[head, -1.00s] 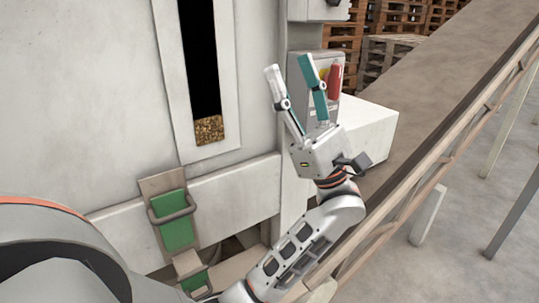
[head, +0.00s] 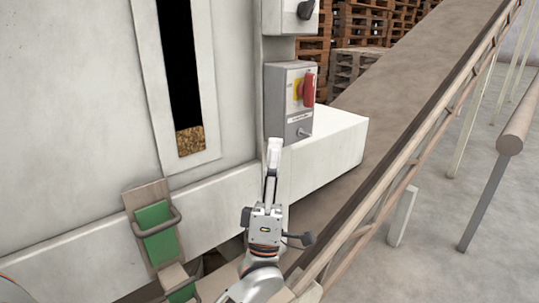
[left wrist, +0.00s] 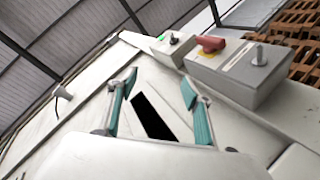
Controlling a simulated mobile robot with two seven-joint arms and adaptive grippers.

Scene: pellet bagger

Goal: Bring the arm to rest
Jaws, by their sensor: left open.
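My left gripper (head: 273,170) is in the lower middle of the head view, seen edge-on and pointing up, below the grey switch box (head: 289,100). In the left wrist view its two teal-padded fingers (left wrist: 160,100) stand well apart with nothing between them. The switch box carries a red rotary handle (head: 308,90) on a yellow plate, and it also shows at the upper right of the left wrist view (left wrist: 235,68). The gripper appears clear of the box. My right gripper is in neither view.
The machine's pale wall has a dark sight window (head: 180,70) with brown pellets (head: 190,140) at its bottom. A green-padded clamp (head: 155,232) is at lower left. A white block (head: 335,145), a conveyor (head: 405,95) with a rail and stacked pallets (head: 362,25) lie to the right and behind.

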